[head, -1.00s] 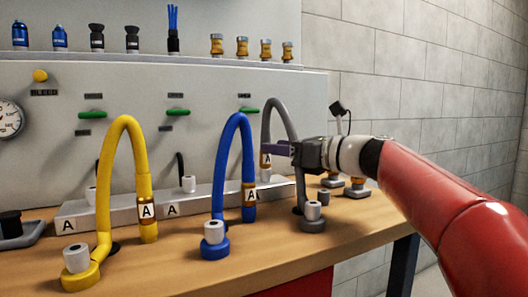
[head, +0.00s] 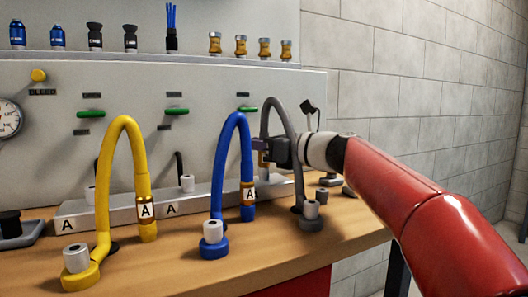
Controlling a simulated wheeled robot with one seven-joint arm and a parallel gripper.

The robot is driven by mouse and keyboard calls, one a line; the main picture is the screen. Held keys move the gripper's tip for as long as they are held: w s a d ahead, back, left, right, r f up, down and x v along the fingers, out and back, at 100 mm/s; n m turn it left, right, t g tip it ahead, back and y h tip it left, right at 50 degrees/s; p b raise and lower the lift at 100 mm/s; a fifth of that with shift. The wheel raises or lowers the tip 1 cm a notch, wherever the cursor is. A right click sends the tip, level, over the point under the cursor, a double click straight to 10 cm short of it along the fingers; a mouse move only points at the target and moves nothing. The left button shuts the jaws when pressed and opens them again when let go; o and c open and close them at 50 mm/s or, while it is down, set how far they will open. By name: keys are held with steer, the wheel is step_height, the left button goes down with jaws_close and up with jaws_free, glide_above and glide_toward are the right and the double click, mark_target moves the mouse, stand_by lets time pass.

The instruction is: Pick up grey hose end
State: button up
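The grey hose (head: 282,103) arches up from its grey base (head: 311,224) on the bench, right of the blue hose. Its free end hangs on the arch's left side, with a brass band and pale label (head: 263,163) showing just below my gripper. The gripper's dark body hides part of the hose. I cannot tell whether the fingers are closed on the hose end or only around or in front of it.
The blue hose (head: 235,130) stands close left of my gripper. The yellow hose (head: 123,128) is farther left. A grey block (head: 110,208) with A labels runs along the panel's foot. Small fittings (head: 331,181) stand behind the grey base. The front of the wooden bench is mostly clear.

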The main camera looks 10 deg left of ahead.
jaws_close()
step_height(320, 180, up, 20)
steer(key=p, duration=0.9)
